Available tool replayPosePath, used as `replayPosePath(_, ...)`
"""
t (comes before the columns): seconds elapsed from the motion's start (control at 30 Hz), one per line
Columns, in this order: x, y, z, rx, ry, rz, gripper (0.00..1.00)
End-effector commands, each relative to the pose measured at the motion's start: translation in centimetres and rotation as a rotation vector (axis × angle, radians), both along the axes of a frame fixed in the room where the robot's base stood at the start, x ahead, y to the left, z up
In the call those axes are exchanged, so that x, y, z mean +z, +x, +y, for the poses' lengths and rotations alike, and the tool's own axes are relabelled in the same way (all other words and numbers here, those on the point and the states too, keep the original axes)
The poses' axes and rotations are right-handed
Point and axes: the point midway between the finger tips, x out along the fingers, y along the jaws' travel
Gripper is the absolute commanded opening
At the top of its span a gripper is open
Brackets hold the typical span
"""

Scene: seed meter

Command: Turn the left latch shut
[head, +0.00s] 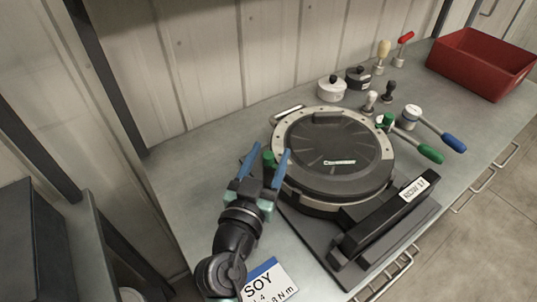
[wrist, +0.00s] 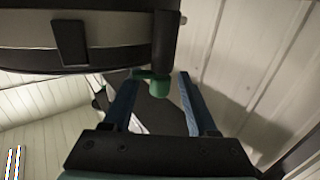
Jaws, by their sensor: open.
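The seed meter (head: 325,165) is a round dark unit with a pale ring, lying on the grey bench. The left latch shows as a green knob (head: 269,160) at the meter's left edge. In the wrist view the green latch (wrist: 158,84) projects beside the meter's rim (wrist: 70,60). My gripper (head: 267,160) is open, with its blue fingers on either side of the green knob. In the wrist view the open fingers (wrist: 158,85) also flank the latch, with a visible gap on both sides. I cannot tell whether either finger touches it.
A sign reading SOY (head: 268,283) lies near my arm. A second green knob (head: 388,119) is at the meter's right side. Several knobs and handled tools stand behind, with a red bin (head: 484,62) at the back right.

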Motion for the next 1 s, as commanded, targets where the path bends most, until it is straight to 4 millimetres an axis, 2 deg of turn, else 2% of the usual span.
replayPosePath(0.07, 0.00, -0.02, 0.01, 0.000, 0.000, 0.000, 0.57)
replayPosePath(0.3, 0.00, -0.04, 0.01, 0.000, 0.000, 0.000, 0.14)
replayPosePath(0.4, 0.00, -0.04, 0.02, 0.000, 0.000, 0.000, 0.00)
replayPosePath(1.0, 0.08, 0.07, 0.04, 0.067, -0.001, 0.010, 0.00)
